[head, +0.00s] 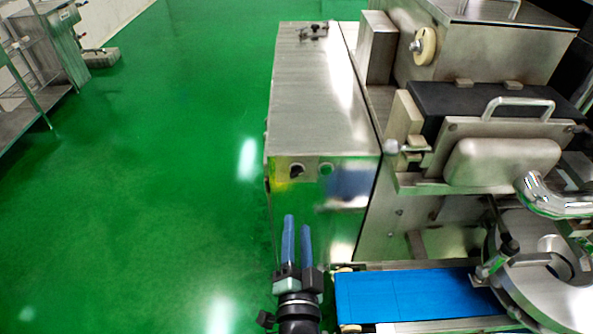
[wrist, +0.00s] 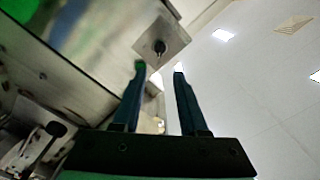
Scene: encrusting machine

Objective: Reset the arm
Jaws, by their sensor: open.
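My gripper (head: 296,220) stands upright at the bottom middle of the head view, with its two blue fingers pointing up. In the wrist view the gripper (wrist: 160,70) has a clear gap between its fingers and nothing between them. It is open and empty. In the head view it appears in front of the steel cabinet (head: 315,95) of the encrusting machine; I cannot tell the exact distance. In the wrist view a square plate with a dark knob (wrist: 160,46) shows behind the fingertips.
A blue conveyor belt (head: 415,296) lies to the right of my gripper. The machine's steel housing with a handle (head: 517,103) stands at the right. The green floor (head: 160,180) at the left is clear. A steel rack (head: 50,50) stands at the far left.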

